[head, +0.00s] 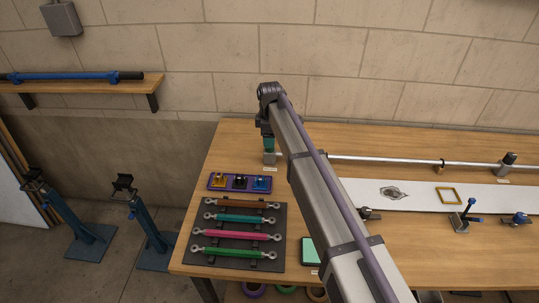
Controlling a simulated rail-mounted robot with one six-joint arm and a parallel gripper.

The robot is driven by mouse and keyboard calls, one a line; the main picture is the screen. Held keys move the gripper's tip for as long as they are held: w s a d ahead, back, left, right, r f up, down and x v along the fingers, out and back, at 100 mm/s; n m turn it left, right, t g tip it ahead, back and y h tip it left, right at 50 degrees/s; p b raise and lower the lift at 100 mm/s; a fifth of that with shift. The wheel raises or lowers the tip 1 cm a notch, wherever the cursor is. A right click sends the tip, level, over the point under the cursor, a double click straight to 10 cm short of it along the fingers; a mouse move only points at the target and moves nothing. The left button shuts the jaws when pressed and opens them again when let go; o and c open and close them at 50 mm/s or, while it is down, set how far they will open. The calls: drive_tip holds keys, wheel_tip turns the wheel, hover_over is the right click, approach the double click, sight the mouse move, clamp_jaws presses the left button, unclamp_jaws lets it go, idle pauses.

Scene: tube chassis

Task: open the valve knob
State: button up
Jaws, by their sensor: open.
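My gripper (266,143) is at the end of my arm, over the far left part of the workbench, above a metal block at the left end of a silver tube. Its fingers are small and partly dark here; they point down and hold nothing that I can make out. I cannot tell whether they touch the block or the teal part there. No part is clearly marked as the valve knob. A dark knob (510,158) tops a metal block on the tube at the right. A blue knob (518,218) sits on a small fixture at the front right.
The silver tube (390,160) runs along the bench's back. A white panel (420,200) lies before it, with a blue-handled clamp (468,215). A purple tray (215,187) and a dark rack of coloured links (198,263) are at left. My arm covers the bench middle.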

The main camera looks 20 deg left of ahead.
wheel_tip(320, 180, down, 4)
drive_tip(key=shift+r+b, duration=0.2)
drive_tip(key=shift+b, duration=0.75)
drive_tip(key=shift+r, duration=0.1)
drive_tip(key=c, duration=0.9)
drive_tip(key=shift+c, duration=0.2)
